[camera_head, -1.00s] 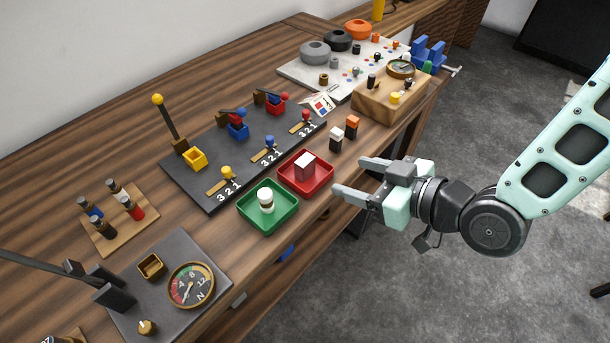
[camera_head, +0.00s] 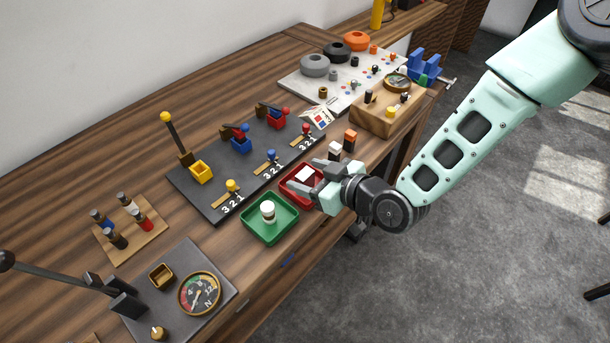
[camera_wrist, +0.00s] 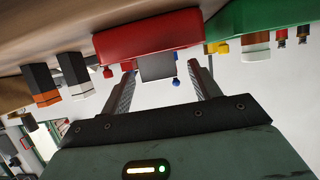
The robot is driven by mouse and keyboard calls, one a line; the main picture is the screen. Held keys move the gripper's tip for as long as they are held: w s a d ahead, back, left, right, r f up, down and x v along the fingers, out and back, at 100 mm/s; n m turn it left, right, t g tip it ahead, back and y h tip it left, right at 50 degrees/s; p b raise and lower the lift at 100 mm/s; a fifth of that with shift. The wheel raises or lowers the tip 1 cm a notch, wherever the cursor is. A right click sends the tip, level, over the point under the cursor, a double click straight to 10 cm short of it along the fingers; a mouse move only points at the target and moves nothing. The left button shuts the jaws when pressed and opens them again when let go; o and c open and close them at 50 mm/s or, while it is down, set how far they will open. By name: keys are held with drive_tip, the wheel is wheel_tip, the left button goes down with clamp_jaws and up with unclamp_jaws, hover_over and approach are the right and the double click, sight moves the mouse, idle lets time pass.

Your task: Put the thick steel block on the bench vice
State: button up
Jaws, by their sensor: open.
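The thick steel block (camera_head: 305,174) stands in the red tray (camera_head: 284,195), with a pale top. In the wrist view it is a dark grey block (camera_wrist: 157,67) between my two fingers, which appear beyond neither side of it in contact. My gripper (camera_head: 303,176) is open at the tray's right side, its fingers pointing left toward the block; it partly hides the tray. In the wrist view my gripper (camera_wrist: 163,75) holds nothing. The blue bench vice (camera_head: 424,66) stands at the far right end of the bench, with its handle to the right.
A green tray (camera_head: 250,225) with a white and brown piece is beside the red tray. Two small capped blocks (camera_head: 349,141) stand just beyond my gripper. A wooden gauge block (camera_head: 370,121) lies between them and the vice. A dark lever panel is behind the trays.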

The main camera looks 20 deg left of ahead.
drive_tip(key=c, duration=1.2)
clamp_jaws()
drive_tip(key=shift+r, duration=0.15)
